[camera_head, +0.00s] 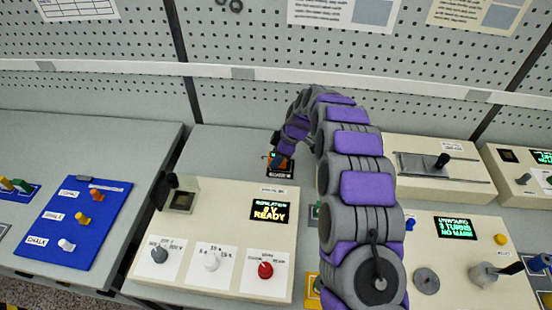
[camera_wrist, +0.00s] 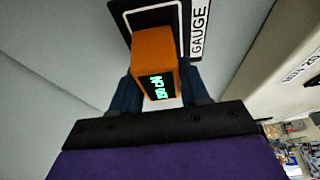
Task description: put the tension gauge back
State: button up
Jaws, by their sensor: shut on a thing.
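The tension gauge is an orange block (camera_wrist: 155,52) with a small lit green display, in the middle of the wrist view. My gripper (camera_wrist: 160,90) is shut on it, with one dark blue finger on each side. The gauge is at a black pad with a white outline (camera_wrist: 190,14) and a label reading GAUGE (camera_wrist: 200,30). I cannot tell whether it touches the pad. In the head view my gripper (camera_head: 278,156) is low at the back of the bench, and the pad (camera_head: 282,173) is partly hidden behind it and the gauge.
A cream console (camera_head: 215,235) with a display reading READY, knobs and a red button stands in front of the pad. A blue board (camera_head: 85,222) with pegs lies at left. Another console (camera_head: 470,240) stands at right. Grey bench is bare left of the pad.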

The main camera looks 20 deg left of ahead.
jog(key=shift+d+r, duration=0.15)
jog(key=shift+d, duration=1)
jog(key=o, duration=0.8)
jog(key=shift+a+f, duration=0.1)
jog(key=shift+f, duration=0.1)
jog(key=o, duration=0.5)
jog(key=shift+a+f, duration=0.2)
jog(key=shift+a, duration=0.65)
jog(key=shift+d+r, duration=0.15)
jog(key=shift+d, duration=0.3)
jog(key=shift+d+r, duration=0.35)
jog(key=v, duration=0.2)
jog(key=p+v, duration=0.1)
jog(key=v, duration=0.1)
jog(key=a+p+v, duration=0.1)
jog(key=v, duration=0.1)
jog(key=shift+w+d+r, duration=0.1)
jog(key=shift+r, duration=0.35)
jog(key=v, duration=0.2)
jog(key=d+v, duration=0.1)
jog(key=v, duration=0.2)
jog(key=shift+f+p, duration=0.15)
jog(key=shift+p, duration=0.15)
